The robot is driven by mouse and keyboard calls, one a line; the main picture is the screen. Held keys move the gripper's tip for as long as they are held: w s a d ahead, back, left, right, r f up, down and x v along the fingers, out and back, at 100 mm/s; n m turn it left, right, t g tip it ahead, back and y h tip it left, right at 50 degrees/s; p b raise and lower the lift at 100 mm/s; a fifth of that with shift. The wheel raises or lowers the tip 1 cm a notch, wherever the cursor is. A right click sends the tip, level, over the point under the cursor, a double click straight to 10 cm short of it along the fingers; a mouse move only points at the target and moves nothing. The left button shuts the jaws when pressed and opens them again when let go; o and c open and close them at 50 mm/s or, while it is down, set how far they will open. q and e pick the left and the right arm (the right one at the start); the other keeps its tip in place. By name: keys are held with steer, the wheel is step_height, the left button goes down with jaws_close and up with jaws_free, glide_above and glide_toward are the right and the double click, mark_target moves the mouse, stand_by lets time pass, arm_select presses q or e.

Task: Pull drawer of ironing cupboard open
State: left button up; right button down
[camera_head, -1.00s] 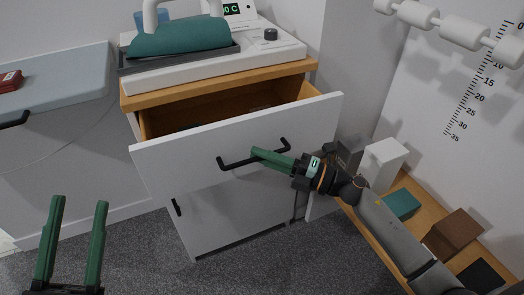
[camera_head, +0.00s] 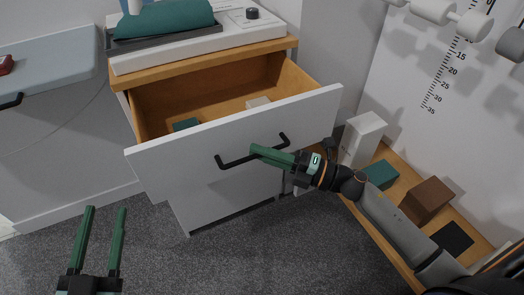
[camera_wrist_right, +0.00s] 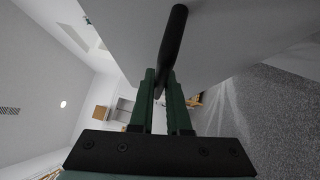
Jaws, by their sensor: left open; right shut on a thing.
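The white ironing cupboard (camera_head: 200,208) stands ahead with its upper drawer (camera_head: 190,162) pulled well out. The drawer's wooden inside shows, with a teal item and a pale item in it. My right gripper (camera_head: 256,150) is shut on the black bar handle (camera_head: 230,163) of the drawer front. In the right wrist view, the green fingers (camera_wrist_right: 160,100) lie on either side of the handle (camera_wrist_right: 174,38). My left gripper (camera_head: 103,225) is open and empty, low at the left, apart from the cupboard.
A white ironing unit with a teal iron rest (camera_head: 165,18) sits on the cupboard top. A pale blue board (camera_head: 50,72) is at the left. A wooden low shelf with boxes (camera_head: 427,200) stands at the right. Grey carpet (camera_head: 150,240) in front is clear.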

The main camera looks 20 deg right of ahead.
steer(key=c, duration=0.9)
jaws_free()
arm_select(q)
steer(key=shift+w+a+f+n+g+y, duration=0.1)
steer(key=shift+f+n+g+y, duration=0.25)
steer(key=shift+f, duration=0.75)
arm_select(e)
steer(key=shift+v, duration=6.25)
arm_select(q)
steer(key=shift+r, duration=0.1)
